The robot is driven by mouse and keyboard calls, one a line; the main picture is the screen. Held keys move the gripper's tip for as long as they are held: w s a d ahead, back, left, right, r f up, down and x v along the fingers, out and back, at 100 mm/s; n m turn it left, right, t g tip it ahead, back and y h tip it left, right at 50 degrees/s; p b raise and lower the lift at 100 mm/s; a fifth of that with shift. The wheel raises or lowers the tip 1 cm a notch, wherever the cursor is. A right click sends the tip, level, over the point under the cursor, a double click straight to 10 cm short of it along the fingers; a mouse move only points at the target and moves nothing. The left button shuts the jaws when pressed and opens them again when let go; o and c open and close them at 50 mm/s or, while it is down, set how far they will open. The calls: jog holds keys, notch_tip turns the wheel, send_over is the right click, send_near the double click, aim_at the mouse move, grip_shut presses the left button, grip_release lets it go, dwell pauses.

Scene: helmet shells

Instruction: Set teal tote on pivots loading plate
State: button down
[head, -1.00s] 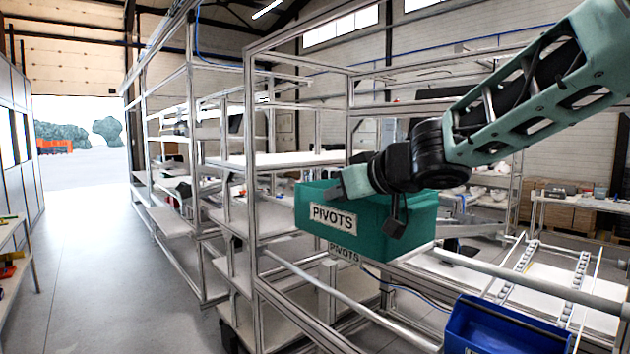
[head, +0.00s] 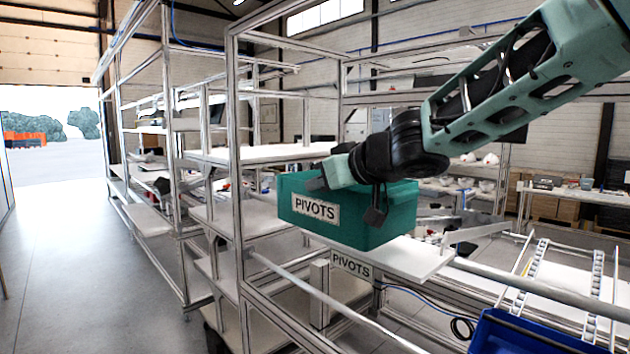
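The teal tote (head: 345,232), with a white PIVOTS label on its front, is in the middle of the head view. My gripper (head: 346,198) reaches in from the upper right and is shut on the tote at its upper edge; the far contact is hidden. The white loading plate (head: 422,258), with its own PIVOTS label on the front edge, lies below the tote and shows to its right. The tote appears level and overhangs the plate at the left. Whether its bottom touches the plate cannot be told.
A blue bin (head: 540,335) stands at the lower right, beside sloped roller rails (head: 530,280). A metal frame post (head: 237,180) rises left of the tote, with white shelves (head: 260,153) behind it. The floor aisle (head: 90,260) at the left is clear.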

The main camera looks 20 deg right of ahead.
jog(key=w+d, duration=0.1)
jog(key=d, duration=0.2)
jog(key=w+d+b, duration=0.1)
jog(key=d, duration=0.3)
jog(key=w+d, duration=0.1)
jog(key=d, duration=0.2)
jog(key=shift+w+d+f, duration=0.35)
jog(key=shift+w+f, duration=0.05)
jog(key=shift+w+d+f+b, duration=0.1)
jog(key=shift+d+f+b, duration=0.15)
jog(key=shift+b, duration=0.2)
jog(key=shift+f+b, duration=1.4)
jog(key=shift+f, duration=1.25)
jog(key=c, duration=1.6)
grip_release()
jog(key=shift+o, duration=0.2)
